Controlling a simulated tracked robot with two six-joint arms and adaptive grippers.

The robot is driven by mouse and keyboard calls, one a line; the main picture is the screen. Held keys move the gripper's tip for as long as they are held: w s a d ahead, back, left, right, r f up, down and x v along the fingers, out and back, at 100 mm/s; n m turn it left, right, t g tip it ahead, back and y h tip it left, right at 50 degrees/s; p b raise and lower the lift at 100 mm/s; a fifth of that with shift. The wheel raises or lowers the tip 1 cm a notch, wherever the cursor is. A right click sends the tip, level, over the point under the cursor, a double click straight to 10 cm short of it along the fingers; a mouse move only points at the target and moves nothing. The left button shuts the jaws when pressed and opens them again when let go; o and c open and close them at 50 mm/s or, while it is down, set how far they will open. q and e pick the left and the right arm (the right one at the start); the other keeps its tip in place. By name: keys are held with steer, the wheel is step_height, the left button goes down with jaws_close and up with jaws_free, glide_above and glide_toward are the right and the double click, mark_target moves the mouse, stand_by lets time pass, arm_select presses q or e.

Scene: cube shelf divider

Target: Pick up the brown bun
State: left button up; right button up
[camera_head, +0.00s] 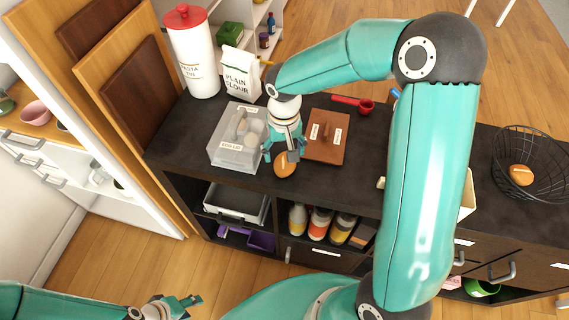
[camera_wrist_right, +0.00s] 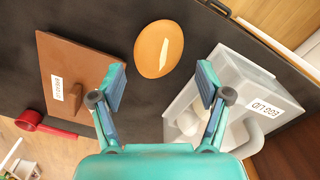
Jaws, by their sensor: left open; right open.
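The brown bun (camera_head: 285,164) is oval with a pale slash on top. It lies on the dark counter (camera_head: 375,146) near its front edge. My right gripper (camera_head: 283,152) is open above and just behind the bun. In the right wrist view the bun (camera_wrist_right: 158,49) lies beyond the open fingertips (camera_wrist_right: 160,85), roughly centred between them and apart from both. A second bun (camera_head: 521,174) sits in a black wire basket (camera_head: 508,149) at the far right. My left gripper (camera_head: 177,303) is open and empty, low at the bottom left, away from the counter.
A clear egg box (camera_head: 226,158) stands left of the bun, and a brown lidded box (camera_head: 326,151) stands right of it. Behind are a white pasta tin (camera_head: 198,65), a flour bag (camera_head: 238,75) and a red scoop (camera_head: 364,105). Shelves with bottles lie below the counter.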

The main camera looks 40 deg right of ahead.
mark_target(285, 160)
step_height(285, 160, down, 5)
steer(key=shift+s+d+f+p, duration=0.1)
steer(key=shift+s+p, duration=0.05)
steer(key=shift+p, duration=0.15)
steer(key=c, duration=0.9)
steer(key=shift+r, duration=0.2)
